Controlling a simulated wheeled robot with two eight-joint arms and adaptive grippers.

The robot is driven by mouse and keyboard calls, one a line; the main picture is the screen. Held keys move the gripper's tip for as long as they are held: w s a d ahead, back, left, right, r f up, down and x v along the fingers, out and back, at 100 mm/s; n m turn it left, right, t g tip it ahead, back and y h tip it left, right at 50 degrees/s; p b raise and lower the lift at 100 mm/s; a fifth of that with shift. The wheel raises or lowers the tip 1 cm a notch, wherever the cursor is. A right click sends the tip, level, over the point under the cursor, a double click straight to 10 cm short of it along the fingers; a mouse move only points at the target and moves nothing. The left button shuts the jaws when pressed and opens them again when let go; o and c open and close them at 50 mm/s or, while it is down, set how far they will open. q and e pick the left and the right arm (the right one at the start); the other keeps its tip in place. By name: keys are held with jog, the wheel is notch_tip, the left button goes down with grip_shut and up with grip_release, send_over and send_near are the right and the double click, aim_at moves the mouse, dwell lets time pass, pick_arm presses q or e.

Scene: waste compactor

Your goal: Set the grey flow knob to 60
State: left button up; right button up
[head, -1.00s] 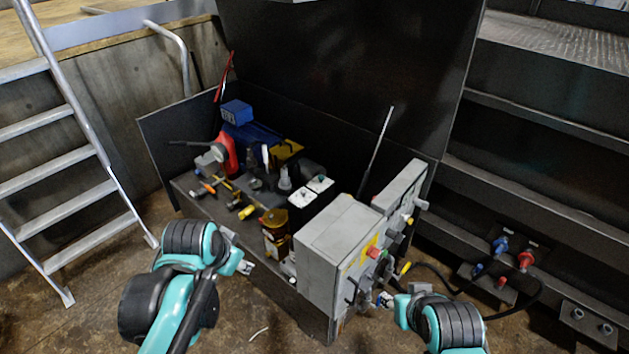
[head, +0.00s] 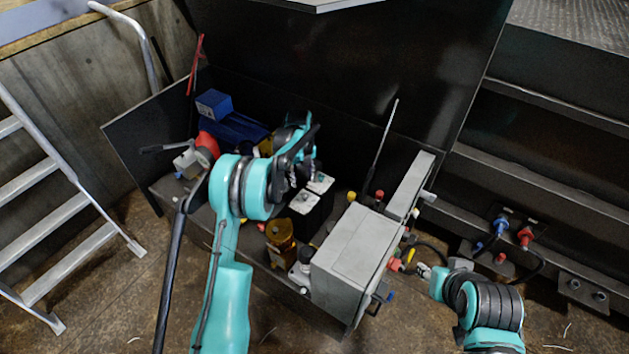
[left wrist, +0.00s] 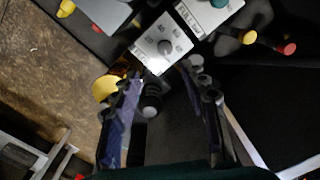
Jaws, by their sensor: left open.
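The grey flow knob (left wrist: 165,47) sits on a white plate (left wrist: 146,53) with printed numbers in the left wrist view. I cannot read its exact setting.
A grey control box (head: 355,250) stands right of the plates. An amber object (head: 281,236) stands in front of them. A black knob with a pale tip (left wrist: 151,100) lies between my left fingers' view. Yellow (left wrist: 249,37) and red (left wrist: 288,48) buttons are to the right.

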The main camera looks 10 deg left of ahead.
aim_at(305, 195)
pick_arm(q)
jog(key=shift+w+d+f+m, duration=0.15)
jog(key=shift+w+f+m, duration=0.55)
jog(key=shift+f, duration=0.3)
jog(key=shift+d+f, duration=0.1)
jog(key=shift+f, duration=0.55)
notch_tip(305, 195, down, 6)
jog(key=shift+f+b, duration=0.2)
jog(key=shift+b, duration=1.05)
grip_shut()
